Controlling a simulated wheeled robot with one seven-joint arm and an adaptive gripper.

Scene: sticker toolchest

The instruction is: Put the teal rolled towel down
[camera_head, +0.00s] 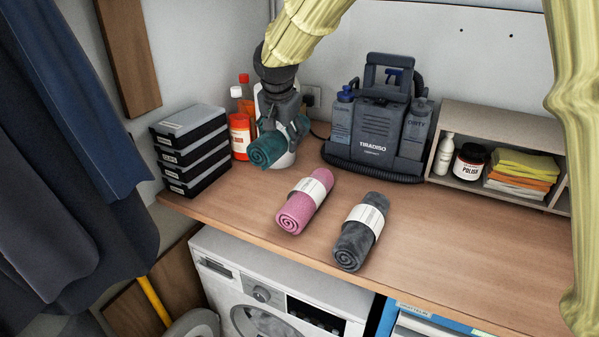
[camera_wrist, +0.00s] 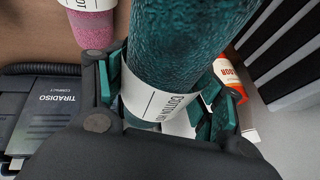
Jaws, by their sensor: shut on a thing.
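The teal rolled towel (camera_head: 268,149) is held in my gripper (camera_head: 284,128) at the back left of the wooden worktop. It also shows in the wrist view (camera_wrist: 185,40), where a white paper band (camera_wrist: 160,100) wraps it between the dark fingers (camera_wrist: 170,115). The gripper points down and is shut around the towel's banded middle. The towel shows in front of a white bottle (camera_head: 283,155). I cannot tell how far its underside is from the worktop.
A pink rolled towel (camera_head: 297,211) and a dark grey one (camera_head: 353,246) lie on the worktop (camera_head: 440,245). Stacked black cases (camera_head: 190,160) and orange bottles (camera_head: 240,130) stand left. The Tiradiso machine (camera_head: 375,130) and a shelf box (camera_head: 500,160) stand right. Worktop front right is clear.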

